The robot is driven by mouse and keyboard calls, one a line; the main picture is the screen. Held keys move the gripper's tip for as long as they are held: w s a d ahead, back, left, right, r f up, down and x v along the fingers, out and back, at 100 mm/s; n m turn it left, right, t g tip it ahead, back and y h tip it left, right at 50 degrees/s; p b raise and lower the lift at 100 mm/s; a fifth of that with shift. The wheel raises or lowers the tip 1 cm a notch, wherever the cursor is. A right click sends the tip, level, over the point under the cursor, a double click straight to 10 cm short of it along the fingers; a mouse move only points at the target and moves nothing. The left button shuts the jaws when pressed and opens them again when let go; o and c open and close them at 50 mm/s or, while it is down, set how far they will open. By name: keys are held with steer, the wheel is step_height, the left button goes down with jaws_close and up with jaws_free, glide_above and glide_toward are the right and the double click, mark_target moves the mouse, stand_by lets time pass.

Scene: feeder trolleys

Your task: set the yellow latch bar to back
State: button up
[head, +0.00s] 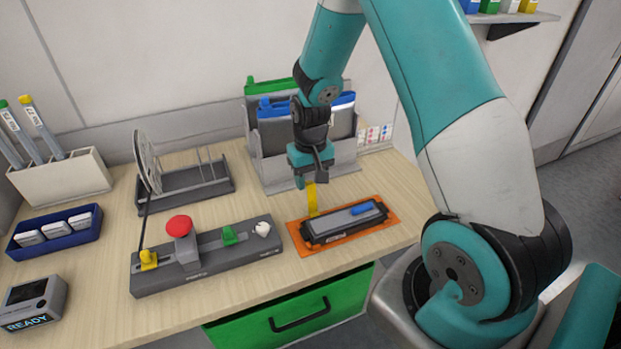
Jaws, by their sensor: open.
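A yellow bar (312,199) stands nearly upright at the back left of a dark feeder unit (345,224) on an orange plate (388,225). I take it for the latch bar. The unit has a grey top and a blue piece on its right end. My gripper (312,181) points down just above and around the top of the yellow bar. It is open. The jaws partly hide the bar's top, and I cannot tell whether they touch it.
Left is a grey control box (205,264) with a red button (179,226), a green switch, a white knob and a yellow-based black lever (148,259). Behind are a dish rack (185,190) and folder holder (275,160). A green drawer (290,312) is below the table's front edge.

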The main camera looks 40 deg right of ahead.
mark_target(312, 196)
steer(key=shift+f, duration=0.5)
jaws_close()
steer(key=shift+s+r, duration=0.15)
steer(key=shift+s, duration=0.05)
steer(key=shift+s+a, duration=0.2)
steer(key=shift+s, duration=0.2)
jaws_free()
steer(key=shift+w, duration=0.1)
step_height(312, 196, up, 18)
steer(key=b, duration=0.1)
steer(key=shift+f+b, duration=0.25)
steer(key=shift+b, duration=0.05)
